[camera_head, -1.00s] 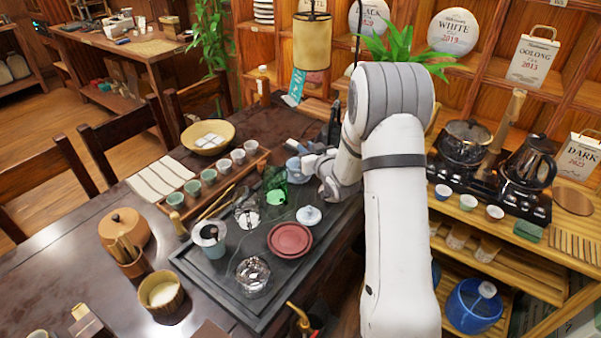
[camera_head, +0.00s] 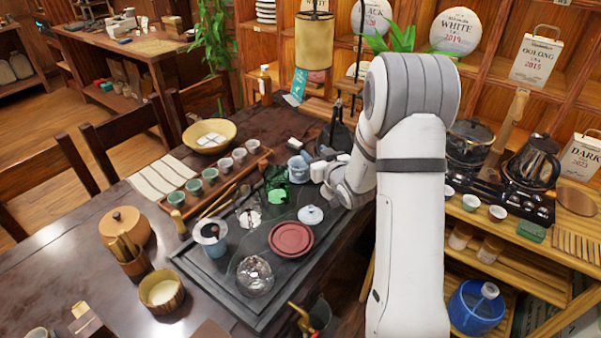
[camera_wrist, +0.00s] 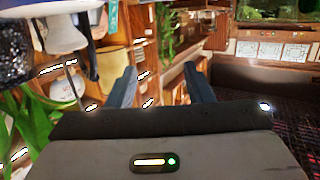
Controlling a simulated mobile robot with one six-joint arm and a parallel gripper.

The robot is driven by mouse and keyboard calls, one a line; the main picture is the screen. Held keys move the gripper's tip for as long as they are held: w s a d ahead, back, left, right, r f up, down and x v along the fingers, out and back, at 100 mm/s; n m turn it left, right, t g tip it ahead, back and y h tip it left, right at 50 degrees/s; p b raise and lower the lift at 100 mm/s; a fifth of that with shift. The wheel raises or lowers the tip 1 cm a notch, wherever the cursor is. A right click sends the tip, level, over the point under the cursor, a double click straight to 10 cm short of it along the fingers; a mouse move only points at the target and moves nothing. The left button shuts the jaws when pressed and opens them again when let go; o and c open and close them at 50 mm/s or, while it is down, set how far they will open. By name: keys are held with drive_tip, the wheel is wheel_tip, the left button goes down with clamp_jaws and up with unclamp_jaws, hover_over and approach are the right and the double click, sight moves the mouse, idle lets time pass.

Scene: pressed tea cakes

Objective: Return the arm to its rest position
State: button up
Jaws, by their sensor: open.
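My arm (camera_head: 415,200) rises at the right of the head view and bends down toward the far right part of the tea tray. My gripper (camera_head: 306,158) is at its end, above the table near the blue-white cup (camera_head: 298,169). In the wrist view my gripper (camera_wrist: 157,85) has its two dark fingers apart with nothing between them. The wrist view is turned toward shelves and plants. The arm hides part of the shelf and the table's right edge.
The dark tea tray (camera_head: 215,277) carries a red clay dish (camera_head: 291,238), a white lidded piece (camera_head: 311,215) and glassware. Small cups stand in a wooden rack (camera_head: 228,183). A side stand with kettles (camera_head: 530,163) is right of my arm. A hanging lamp (camera_head: 314,42) is behind.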

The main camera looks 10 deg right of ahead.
drive_tip(key=v, duration=0.3)
idle(0.4)
drive_tip(key=s+r+m+g+h, duration=0.1)
drive_tip(key=s+r+g, duration=0.2)
drive_tip(key=s, duration=0.8)
drive_tip(key=s+a+r+m+g+h, duration=0.1)
drive_tip(key=s+r+g, duration=0.2)
drive_tip(key=s, duration=0.8)
drive_tip(key=s+a+r+m+g+h+p, duration=0.1)
drive_tip(key=s+r+g+h, duration=0.1)
drive_tip(key=s+g, duration=0.5)
drive_tip(key=s, duration=0.5)
drive_tip(key=shift+r, duration=0.4)
